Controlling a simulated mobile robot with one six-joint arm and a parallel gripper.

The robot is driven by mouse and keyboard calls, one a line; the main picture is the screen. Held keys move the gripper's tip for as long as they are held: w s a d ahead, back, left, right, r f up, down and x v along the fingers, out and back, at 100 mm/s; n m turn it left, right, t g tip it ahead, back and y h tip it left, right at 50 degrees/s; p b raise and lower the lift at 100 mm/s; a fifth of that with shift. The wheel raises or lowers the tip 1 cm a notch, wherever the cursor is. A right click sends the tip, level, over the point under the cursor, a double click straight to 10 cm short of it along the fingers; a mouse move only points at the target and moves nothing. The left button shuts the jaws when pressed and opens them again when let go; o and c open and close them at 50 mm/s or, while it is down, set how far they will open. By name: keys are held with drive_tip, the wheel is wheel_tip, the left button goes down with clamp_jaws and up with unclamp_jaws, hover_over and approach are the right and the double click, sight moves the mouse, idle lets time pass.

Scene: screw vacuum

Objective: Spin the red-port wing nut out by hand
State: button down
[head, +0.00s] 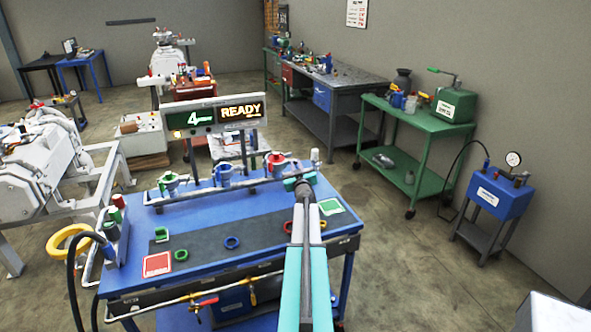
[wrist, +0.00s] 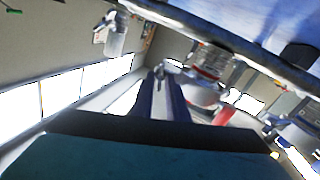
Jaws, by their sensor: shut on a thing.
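The red port (head: 276,160) stands at the right end of the pipe along the back of the blue cart. In the wrist view, a red and clear fitting with a white collar (wrist: 205,88) shows just right of the fingers. My gripper (head: 287,181) reaches over the cart to this port, and my arm hides part of the area. In the wrist view my gripper's dark fingers (wrist: 160,85) are close together, shut on a small grey piece at their tips, which looks like the wing nut. The nut is too small to make out in the head view.
Blue (head: 223,172) and green (head: 169,180) ports stand left along the same pipe. Colored rings lie on the dark mat (head: 207,252). A READY sign (head: 241,111) rises behind.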

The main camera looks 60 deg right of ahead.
drive_tip(key=shift+w+a+f+n+b, duration=0.1)
drive_tip(key=shift+n+b, duration=1.4)
drive_tip(key=shift+n, duration=1.2)
drive_tip(key=shift+w+a+f+n+b, duration=0.1)
drive_tip(key=shift+n+b, duration=1.45)
drive_tip(key=shift+n, duration=1.15)
drive_tip(key=shift+w+a+f+n+b, duration=0.1)
drive_tip(key=shift+n+b, duration=1.4)
drive_tip(key=shift+n, duration=1.2)
drive_tip(key=c, duration=2.1)
unclamp_jaws()
drive_tip(key=shift+s, duration=0.15)
